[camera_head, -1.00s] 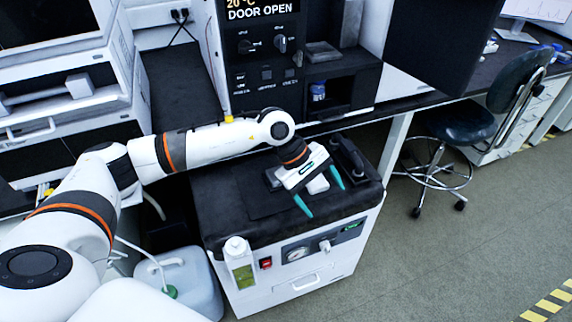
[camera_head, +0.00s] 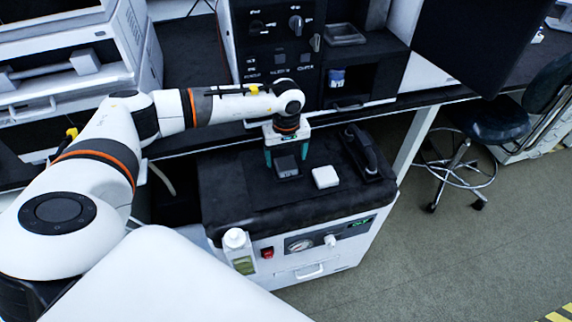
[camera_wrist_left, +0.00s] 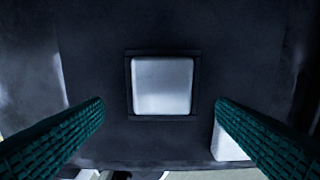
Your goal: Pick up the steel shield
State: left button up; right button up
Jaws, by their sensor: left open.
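A square grey metallic block (camera_head: 286,166), which looks like the steel shield, sits on the black top of the low cabinet. In the left wrist view it shows as a pale square plate (camera_wrist_left: 162,86) inside a dark square rim. My left gripper (camera_head: 287,158) is open and points down over it. In the left wrist view its two green fingers (camera_wrist_left: 160,118) stand on either side of the block, with clear gaps, and I see no contact. The height of the fingertips above the cabinet top is hard to tell. My right gripper is not in view.
A white block (camera_head: 325,177) lies just right of the grey one. A black upright holder (camera_head: 367,152) stands at the right of the cabinet top (camera_head: 240,190). A white-capped bottle (camera_head: 236,242) hangs at the front. The instrument bench (camera_head: 185,50) stands behind.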

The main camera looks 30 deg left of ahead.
aim_at(287, 165)
pick_arm(q)
jog(key=f, duration=0.3)
jog(key=shift+w+f, duration=0.2)
jog(key=shift+f, duration=0.2)
jog(key=shift+r, duration=0.1)
jog(key=c, duration=1.2)
